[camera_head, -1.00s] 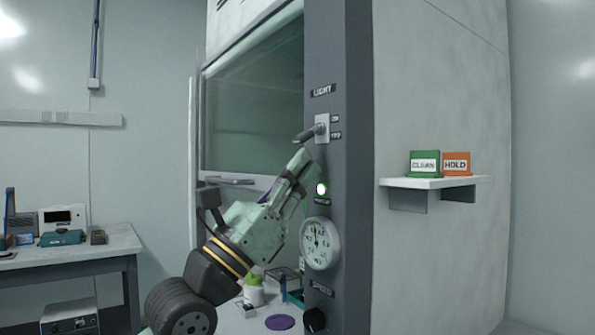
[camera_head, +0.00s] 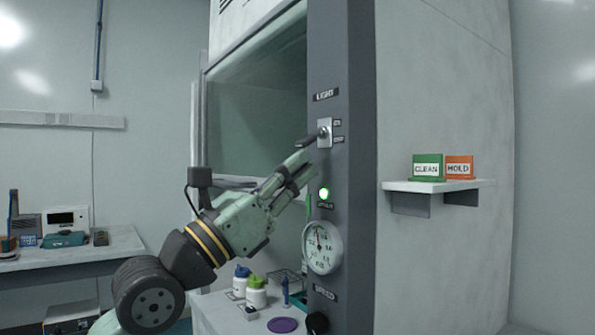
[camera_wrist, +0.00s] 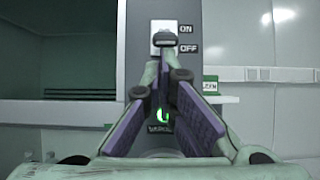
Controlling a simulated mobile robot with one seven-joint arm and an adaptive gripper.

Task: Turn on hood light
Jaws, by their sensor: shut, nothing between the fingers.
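The hood light switch (camera_head: 324,133) is a pale plate with a dark lever under the LIGHT label on the hood's grey post. Its lever sticks out to the left and slightly down in the head view. In the wrist view the lever's dark end (camera_wrist: 163,40) shows between the ON and OFF labels. My gripper (camera_head: 308,160) is shut and empty, its fingertips just below the lever. In the wrist view the closed fingertips (camera_wrist: 165,63) point up at the switch's lower part. I cannot tell whether they touch the lever.
A lit green indicator (camera_head: 324,193), a round gauge (camera_head: 322,246) and a dark SPEED knob (camera_head: 317,323) sit lower on the post. Bottles (camera_head: 256,292) stand below my gripper. A shelf (camera_head: 437,186) with CLEAN and HOLD signs juts out at right.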

